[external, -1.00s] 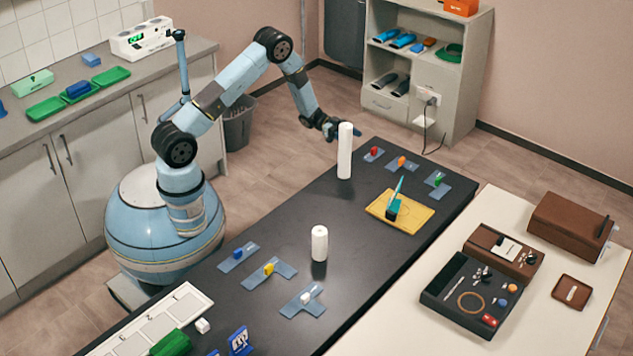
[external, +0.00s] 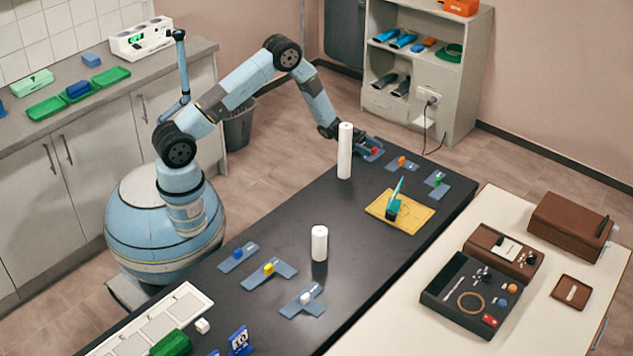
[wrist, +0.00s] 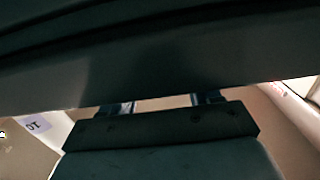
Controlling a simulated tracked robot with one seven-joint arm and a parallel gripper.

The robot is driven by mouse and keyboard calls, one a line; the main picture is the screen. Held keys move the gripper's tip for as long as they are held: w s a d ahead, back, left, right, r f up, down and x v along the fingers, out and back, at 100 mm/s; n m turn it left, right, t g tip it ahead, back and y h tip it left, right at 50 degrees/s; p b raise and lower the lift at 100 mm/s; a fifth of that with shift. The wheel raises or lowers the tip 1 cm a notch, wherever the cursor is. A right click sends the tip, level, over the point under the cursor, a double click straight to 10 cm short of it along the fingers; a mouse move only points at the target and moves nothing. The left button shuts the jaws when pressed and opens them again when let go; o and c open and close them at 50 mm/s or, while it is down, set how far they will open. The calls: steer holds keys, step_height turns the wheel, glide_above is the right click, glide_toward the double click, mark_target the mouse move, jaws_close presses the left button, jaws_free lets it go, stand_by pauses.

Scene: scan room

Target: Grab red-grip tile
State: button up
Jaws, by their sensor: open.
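The red-grip tile (external: 375,152) is a flat blue-grey piece with a red block on top, at the far end of the black table. My gripper (external: 366,147) is open and low at this tile, just behind and right of the tall white cylinder. The fingers partly cover the tile, and I cannot tell whether they touch the red grip. In the wrist view, dark parts of my gripper (wrist: 160,103) fill most of the picture, and the red grip does not show.
The tall white cylinder (external: 345,165) stands close beside my gripper. An orange-grip tile (external: 401,162) and a green-grip tile (external: 437,182) lie to the right. A yellow board (external: 410,219) with a teal-handled item lies nearer. The black table's middle is mostly clear.

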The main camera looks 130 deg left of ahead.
mark_target(378, 156)
steer(key=w, duration=0.3)
steer(key=shift+w+f, duration=0.1)
steer(key=shift+w, duration=0.25)
steer(key=c, duration=1.1)
